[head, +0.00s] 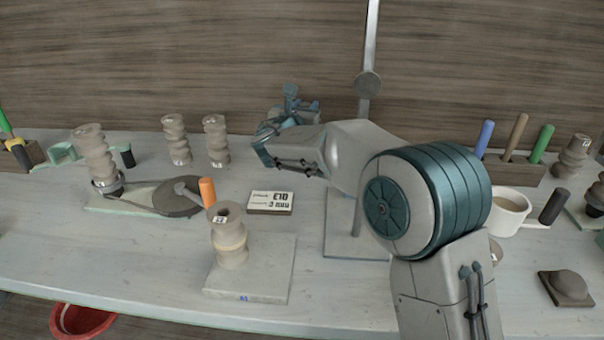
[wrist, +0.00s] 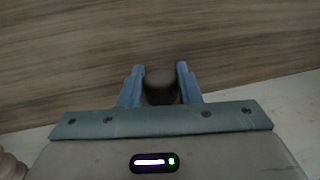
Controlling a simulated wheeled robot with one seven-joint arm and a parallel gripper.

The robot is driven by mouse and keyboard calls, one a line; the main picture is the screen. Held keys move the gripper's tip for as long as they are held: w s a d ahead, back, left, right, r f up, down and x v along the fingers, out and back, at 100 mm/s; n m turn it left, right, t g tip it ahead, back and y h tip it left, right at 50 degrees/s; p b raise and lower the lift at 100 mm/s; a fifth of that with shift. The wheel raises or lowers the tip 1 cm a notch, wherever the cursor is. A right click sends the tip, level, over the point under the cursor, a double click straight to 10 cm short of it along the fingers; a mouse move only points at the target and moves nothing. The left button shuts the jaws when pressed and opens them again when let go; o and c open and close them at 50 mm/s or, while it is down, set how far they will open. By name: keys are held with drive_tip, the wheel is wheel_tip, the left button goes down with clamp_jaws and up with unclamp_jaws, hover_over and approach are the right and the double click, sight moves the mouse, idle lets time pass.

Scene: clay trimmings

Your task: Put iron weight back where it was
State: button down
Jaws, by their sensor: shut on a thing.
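My gripper (wrist: 161,72) is shut on a dark grey-brown, rounded thing (wrist: 162,88), which I take to be the iron weight. It sits between the two blue fingers in the wrist view, with the wood wall behind it. In the head view my gripper (head: 290,103) is at the back of the table, left of the upright metal post (head: 369,45). The held thing cannot be made out there, hidden by my own wrist.
A ribbed clay piece (head: 231,246) stands on a grey slab (head: 270,272). A label card (head: 271,202) lies behind it. More ribbed pieces (head: 216,141) stand back left. A white mug (head: 507,212) and a dark domed block (head: 566,287) are at right.

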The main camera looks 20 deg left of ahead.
drive_tip(key=shift+a+f, duration=0.2)
drive_tip(key=shift+f, duration=0.1)
drive_tip(key=f, duration=0.3)
drive_tip(key=f+b, duration=0.1)
drive_tip(key=shift+s+a+f, duration=0.15)
drive_tip(key=shift+a+f, duration=0.25)
drive_tip(key=shift+d+f+b, duration=0.1)
drive_tip(key=shift+f+b, duration=0.35)
drive_tip(key=shift+f, duration=1.95)
drive_tip(key=shift+f, duration=0.2)
drive_tip(key=c, duration=1.1)
unclamp_jaws()
drive_tip(key=shift+f, duration=0.1)
drive_tip(key=shift+o, duration=0.2)
drive_tip(key=s, duration=0.7)
drive_tip(key=shift+s+d, duration=0.15)
drive_tip(key=shift+s, duration=0.1)
